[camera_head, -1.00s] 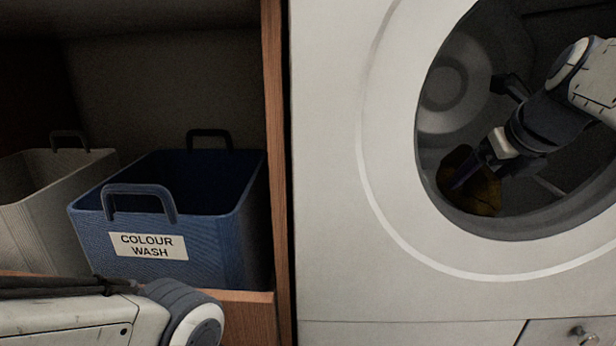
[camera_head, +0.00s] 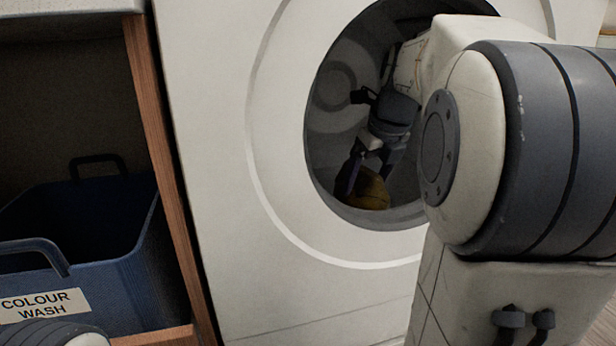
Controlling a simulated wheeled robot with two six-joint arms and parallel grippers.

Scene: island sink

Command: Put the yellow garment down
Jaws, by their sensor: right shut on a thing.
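The yellow garment (camera_head: 369,191) lies low inside the drum of the white washing machine (camera_head: 225,150). It looks dark yellow and bunched, and is partly hidden by my gripper. My right gripper (camera_head: 354,172) reaches through the round opening, points down, and is shut on the garment. My right arm covers the right side of the opening. My left gripper is not in view; only a bit of my left arm shows at the lower left edge.
A blue basket (camera_head: 105,276) labelled COLOUR WASH stands in the wooden cabinet at the left. A wooden panel (camera_head: 165,170) separates it from the machine. The rim (camera_head: 350,217) of the drum opening lies close below my right gripper.

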